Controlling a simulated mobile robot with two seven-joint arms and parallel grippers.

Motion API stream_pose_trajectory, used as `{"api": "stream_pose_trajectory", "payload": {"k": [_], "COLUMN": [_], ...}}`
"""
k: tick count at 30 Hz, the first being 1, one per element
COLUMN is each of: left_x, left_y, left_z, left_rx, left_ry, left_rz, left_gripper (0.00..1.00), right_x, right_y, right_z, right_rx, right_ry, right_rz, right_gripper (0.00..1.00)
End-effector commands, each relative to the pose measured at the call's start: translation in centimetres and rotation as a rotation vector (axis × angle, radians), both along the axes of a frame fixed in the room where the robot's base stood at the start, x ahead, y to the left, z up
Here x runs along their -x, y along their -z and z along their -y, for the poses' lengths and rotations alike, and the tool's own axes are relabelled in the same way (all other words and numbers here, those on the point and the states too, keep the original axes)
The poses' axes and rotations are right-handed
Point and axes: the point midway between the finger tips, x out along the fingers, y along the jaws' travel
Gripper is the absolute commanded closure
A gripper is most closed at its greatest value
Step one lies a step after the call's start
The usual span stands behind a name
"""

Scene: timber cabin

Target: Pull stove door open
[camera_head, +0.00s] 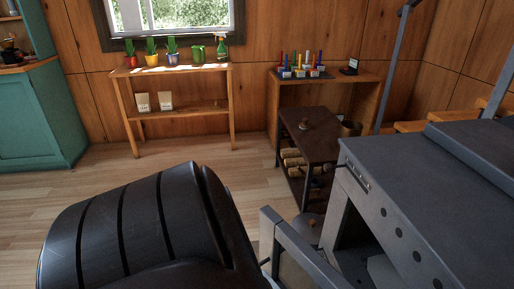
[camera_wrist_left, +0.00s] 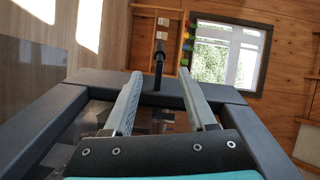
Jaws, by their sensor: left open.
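The stove (camera_head: 425,190) is a grey metal box at the right of the head view. Its front opening shows, and the stove door (camera_head: 290,243) stands out from the front, partly open. In the left wrist view the door's dark frame (camera_wrist_left: 95,77) surrounds a glass pane. A dark handle (camera_wrist_left: 158,62) projects from the frame. My left gripper (camera_wrist_left: 160,76) is open, its two fingers apart with the handle in the gap between them as seen; I cannot tell if they touch it. My black left arm hides the gripper in the head view. My right gripper is out of view.
A dark rack with logs (camera_head: 310,140) stands behind the stove door. A wooden shelf with potted plants (camera_head: 175,70) and a wooden side table (camera_head: 355,77) line the back wall. A teal cabinet (camera_head: 40,120) is at the left. The wooden floor (camera_head: 130,175) between is clear.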

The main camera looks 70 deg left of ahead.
Motion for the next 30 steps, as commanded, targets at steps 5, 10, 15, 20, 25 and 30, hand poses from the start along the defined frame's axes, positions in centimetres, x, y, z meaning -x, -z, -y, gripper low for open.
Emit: {"api": "stream_pose_trajectory", "payload": {"k": [5,10,15,20,25,30], "left_x": [-0.6,-0.7,-0.7,-0.6,0.3,1.3], "left_y": [-0.1,-0.2,-0.2,0.0,2.4,5.9], "left_z": [2.3,2.9,3.0,3.1,4.7,8.3], "left_rx": [0.000,-0.001,-0.001,0.013,0.168,0.459], "left_ry": [0.000,0.000,0.000,-0.001,-0.020,-0.018], "left_rz": [0.000,0.000,0.000,-0.002,-0.030,-0.070], "left_gripper": [0.43,0.43,0.43,0.55,0.74,0.94], "right_x": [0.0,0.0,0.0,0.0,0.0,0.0], "right_y": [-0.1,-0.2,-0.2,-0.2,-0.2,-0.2], "right_z": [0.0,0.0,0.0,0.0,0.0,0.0], "right_rx": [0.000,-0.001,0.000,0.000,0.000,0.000], "right_ry": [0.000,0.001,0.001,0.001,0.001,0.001], "right_rz": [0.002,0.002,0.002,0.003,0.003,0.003], "right_gripper": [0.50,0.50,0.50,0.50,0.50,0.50]}}
